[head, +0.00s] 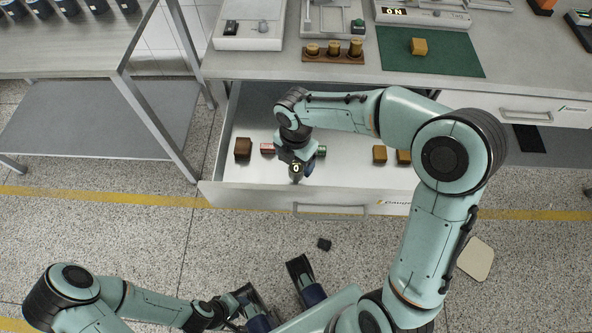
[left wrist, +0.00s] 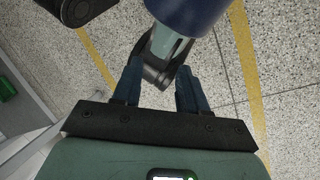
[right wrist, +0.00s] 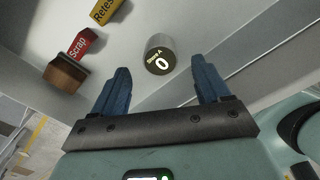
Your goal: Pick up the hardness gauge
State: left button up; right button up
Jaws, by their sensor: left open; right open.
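My left gripper (left wrist: 156,74) is open and empty, low over the floor by my base, far from the drawer.
The worktop (head: 390,67) overhangs behind. A grey side table (head: 85,40) stands left.

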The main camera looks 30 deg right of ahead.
aim_at(296, 167)
jog(key=shift+f, duration=1.55)
notch_tip(296, 167, down, 5)
jog(key=shift+d+r+b, duration=0.1)
jog(key=shift+b, duration=0.95)
jog(key=shift+r, duration=0.1)
jog(key=c, duration=1.3)
notch_tip(296, 167, up, 7)
jog(key=shift+w+r+p, duration=0.1)
jog(key=shift+r+p, duration=0.05)
jog(key=shift+p, duration=1)
pick_arm(q)
jog(key=r+p, duration=0.1)
jog(key=s+r+p, duration=0.1)
jog(key=shift+r+p, duration=0.1)
jog(key=shift+p, duration=0.3)
pick_arm(e)
notch_tip(296, 167, up, 13)
jog(key=shift+f, duration=0.1)
